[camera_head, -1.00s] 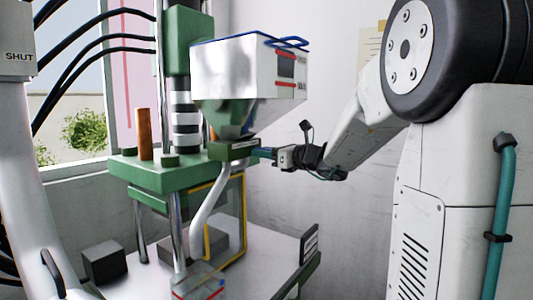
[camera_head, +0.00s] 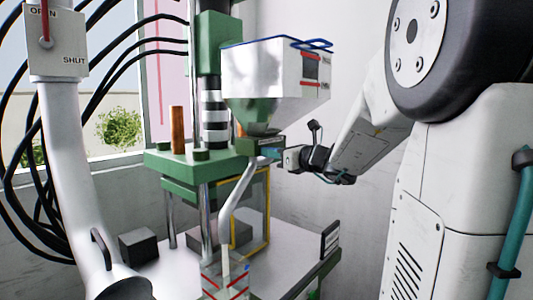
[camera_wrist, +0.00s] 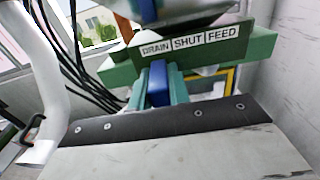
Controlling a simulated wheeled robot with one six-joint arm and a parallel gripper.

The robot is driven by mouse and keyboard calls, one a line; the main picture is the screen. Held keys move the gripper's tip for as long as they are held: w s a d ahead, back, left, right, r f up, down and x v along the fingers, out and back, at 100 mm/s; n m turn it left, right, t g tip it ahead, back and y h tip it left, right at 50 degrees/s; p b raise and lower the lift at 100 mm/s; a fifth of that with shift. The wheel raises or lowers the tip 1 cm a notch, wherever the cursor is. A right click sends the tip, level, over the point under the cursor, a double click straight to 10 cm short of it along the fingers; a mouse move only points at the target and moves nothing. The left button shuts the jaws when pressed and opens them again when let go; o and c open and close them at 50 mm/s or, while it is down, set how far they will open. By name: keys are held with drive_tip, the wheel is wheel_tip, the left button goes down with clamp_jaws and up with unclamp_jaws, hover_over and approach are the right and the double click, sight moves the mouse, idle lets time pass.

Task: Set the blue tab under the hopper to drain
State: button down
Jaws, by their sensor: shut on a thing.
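The hopper (camera_head: 262,72) is a pale metal bin with a blue rim, above a green slide block (camera_head: 250,147). In the wrist view the block's plate reads DRAIN, SHUT and FEED (camera_wrist: 190,42) from left to right. The blue tab (camera_wrist: 157,84) stands below the plate, under the word DRAIN at its left end. My gripper (camera_wrist: 160,88) has its teal fingers on both sides of the tab and is shut on it. In the head view my gripper (camera_head: 272,153) reaches the block from the right; the tab is mostly hidden there.
A green press with an orange post (camera_head: 178,130) stands under and left of the hopper. A clear bin (camera_head: 226,280) sits below a pale chute (camera_head: 237,200). A white pipe with an OPEN/SHUT lever box (camera_head: 57,45) is at left, black hoses behind it.

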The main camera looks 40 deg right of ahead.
drive_tip(key=shift+a, duration=0.15)
drive_tip(key=c, duration=1.3)
unclamp_jaws()
drive_tip(key=shift+a, duration=0.15)
drive_tip(key=shift+s, duration=0.1)
drive_tip(key=shift+s+d, duration=0.25)
drive_tip(key=shift+s, duration=0.1)
drive_tip(key=s, duration=0.4)
drive_tip(key=s+d, duration=0.1)
drive_tip(key=s, duration=0.1)
drive_tip(key=shift+s+d, duration=0.1)
drive_tip(key=shift+s, duration=0.3)
